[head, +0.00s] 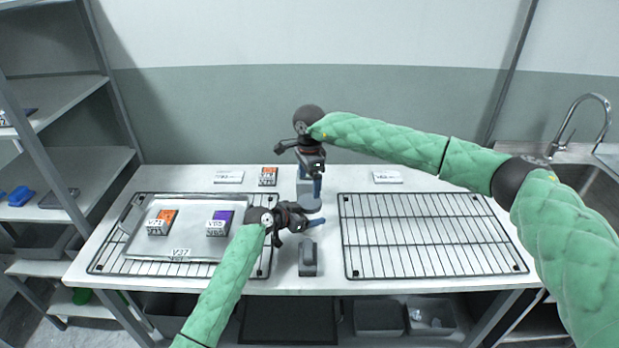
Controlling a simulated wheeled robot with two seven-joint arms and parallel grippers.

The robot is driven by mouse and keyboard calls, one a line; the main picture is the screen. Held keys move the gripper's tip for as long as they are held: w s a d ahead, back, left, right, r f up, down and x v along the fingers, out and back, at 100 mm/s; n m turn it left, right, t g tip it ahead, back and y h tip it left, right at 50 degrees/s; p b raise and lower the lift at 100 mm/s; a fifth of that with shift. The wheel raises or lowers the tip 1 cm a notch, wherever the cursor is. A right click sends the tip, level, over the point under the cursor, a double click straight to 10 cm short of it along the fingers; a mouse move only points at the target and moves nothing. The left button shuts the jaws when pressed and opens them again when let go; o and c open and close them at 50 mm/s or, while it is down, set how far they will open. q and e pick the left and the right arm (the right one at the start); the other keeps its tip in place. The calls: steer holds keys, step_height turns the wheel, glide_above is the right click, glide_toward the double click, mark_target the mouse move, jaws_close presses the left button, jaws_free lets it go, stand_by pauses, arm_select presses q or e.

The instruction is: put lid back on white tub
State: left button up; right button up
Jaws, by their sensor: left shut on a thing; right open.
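I cannot make out a white tub or its lid for certain. My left gripper (315,221) is low over the table between the two wire racks, its blue fingertips pointing right. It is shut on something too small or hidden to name. My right gripper (317,187) is open, pointing down behind it, in front of a grey upright block (304,187). A grey round piece (308,204) shows just below the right gripper; I cannot tell whether it is part of that block.
The left rack (100,262) bears a metal tray (190,254) with two labelled boxes, orange (161,222) and purple (219,222). The right rack (430,235) is empty. A grey device (308,257) stands at the front. Another orange box (268,176) is behind; a sink (580,185) is right.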

mark_target(309, 201)
steer(key=shift+f, duration=3.55)
steer(key=c, duration=1)
steer(key=m, duration=0.6)
steer(key=shift+m, duration=0.3)
steer(key=o, duration=1.1)
steer(key=shift+c, duration=0.2)
steer(key=shift+s, duration=0.1)
steer(key=shift+a, duration=0.1)
